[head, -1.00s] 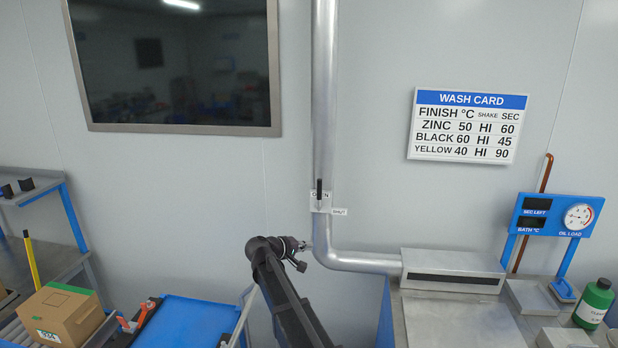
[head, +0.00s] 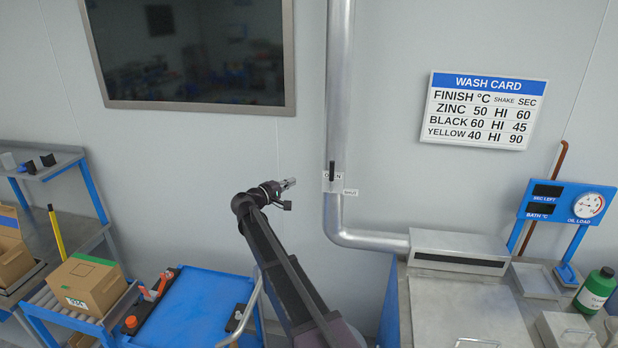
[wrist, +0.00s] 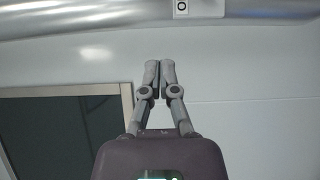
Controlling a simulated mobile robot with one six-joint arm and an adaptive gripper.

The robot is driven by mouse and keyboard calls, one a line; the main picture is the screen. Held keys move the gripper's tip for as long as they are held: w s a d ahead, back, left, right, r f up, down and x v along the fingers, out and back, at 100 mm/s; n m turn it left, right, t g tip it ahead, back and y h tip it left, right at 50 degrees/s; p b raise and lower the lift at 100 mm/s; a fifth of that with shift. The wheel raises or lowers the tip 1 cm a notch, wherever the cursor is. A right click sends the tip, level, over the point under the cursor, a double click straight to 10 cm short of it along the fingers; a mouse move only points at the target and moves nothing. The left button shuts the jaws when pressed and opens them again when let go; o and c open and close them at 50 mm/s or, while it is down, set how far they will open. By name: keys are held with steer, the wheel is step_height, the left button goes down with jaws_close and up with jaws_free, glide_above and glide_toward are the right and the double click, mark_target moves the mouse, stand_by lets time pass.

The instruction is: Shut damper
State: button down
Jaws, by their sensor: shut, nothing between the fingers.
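The damper handle (head: 332,171) is a short black lever on the vertical metal duct (head: 339,80). It stands upright in front of the OPEN label (head: 326,176); a SHUT label (head: 350,192) sits lower to its right. My gripper (head: 291,183) is left of the duct in the head view, apart from the handle and at about the height of the labels. In the wrist view my gripper (wrist: 159,64) has its fingers together and empty. The duct crosses the top of that view (wrist: 90,22), with a small white plate (wrist: 199,8) on it; the lever is not clear there.
The duct bends right into a metal hood (head: 458,250) over the wash bench. A dark window (head: 190,50) is on the wall at left. A blue cart (head: 195,310) stands below my arm. A gauge panel (head: 566,203) is at right. The wall around the handle is clear.

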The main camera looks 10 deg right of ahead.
mark_target(332, 175)
steer(key=x, duration=0.4)
steer(key=s+d+x, duration=0.1)
steer(key=x, duration=0.3)
steer(key=s+x, duration=0.1)
steer(key=x, duration=0.3)
steer(key=shift+w+d, duration=0.2)
steer(key=shift+d, duration=0.45)
steer(key=shift+a, duration=0.2)
steer(key=shift+s+r+p, duration=0.1)
steer(key=shift+r+p, duration=0.05)
steer(key=shift+p, duration=0.15)
